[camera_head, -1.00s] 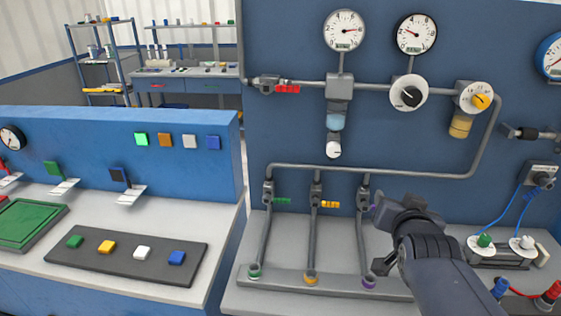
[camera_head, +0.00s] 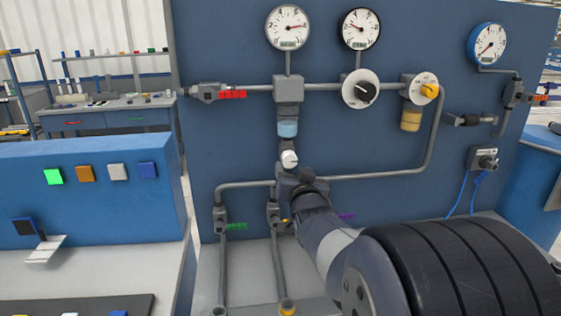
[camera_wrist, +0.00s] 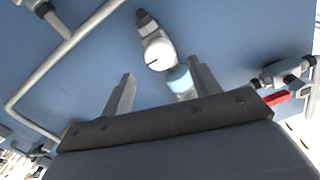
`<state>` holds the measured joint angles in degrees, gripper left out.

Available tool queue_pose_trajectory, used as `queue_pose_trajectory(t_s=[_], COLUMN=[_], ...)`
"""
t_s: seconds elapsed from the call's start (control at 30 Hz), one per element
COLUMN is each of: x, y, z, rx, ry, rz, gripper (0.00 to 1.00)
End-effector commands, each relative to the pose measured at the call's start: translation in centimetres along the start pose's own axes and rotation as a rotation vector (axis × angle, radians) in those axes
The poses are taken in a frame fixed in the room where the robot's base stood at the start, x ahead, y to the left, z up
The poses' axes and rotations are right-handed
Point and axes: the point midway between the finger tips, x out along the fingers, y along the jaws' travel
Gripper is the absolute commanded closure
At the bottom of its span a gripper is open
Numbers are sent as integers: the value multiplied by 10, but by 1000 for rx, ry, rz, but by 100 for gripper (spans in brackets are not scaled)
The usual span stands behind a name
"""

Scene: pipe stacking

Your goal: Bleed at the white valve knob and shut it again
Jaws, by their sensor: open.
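The white valve knob (camera_head: 289,159) sits at the bottom of the filter unit with the light-blue bowl (camera_head: 287,129) on the blue panel. In the wrist view the white knob (camera_wrist: 158,54) shows a dark line on its face. It lies beyond and between the two fingertips, apart from them. The blue bowl (camera_wrist: 180,80) is beside it, near the right finger. My gripper (camera_wrist: 160,85) is open and empty. In the head view my gripper (camera_head: 291,178) is just below the knob; its fingers are partly hidden by the wrist.
Grey pipes (camera_head: 232,185) run below and to the right of the knob. A red-handled valve (camera_head: 233,94) is at upper left, and green (camera_head: 236,226) and purple (camera_head: 346,216) handles are below. Gauges (camera_head: 287,27) and a white dial (camera_head: 360,89) sit above.

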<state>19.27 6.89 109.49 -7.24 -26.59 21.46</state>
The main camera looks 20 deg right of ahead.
Motion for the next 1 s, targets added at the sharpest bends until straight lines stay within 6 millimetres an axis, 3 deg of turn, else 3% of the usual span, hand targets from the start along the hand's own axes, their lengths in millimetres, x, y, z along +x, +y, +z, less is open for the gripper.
queue_pose_trajectory(t_s=[0.2,0.4,0.8,1.0], x=[33,52,58,58], y=[0,0,0,0], z=[0,0,0,0], rx=[1,0,0,0], ry=[-1,-1,0,0], rz=[0,1,1,1], gripper=[41,41,41,56])
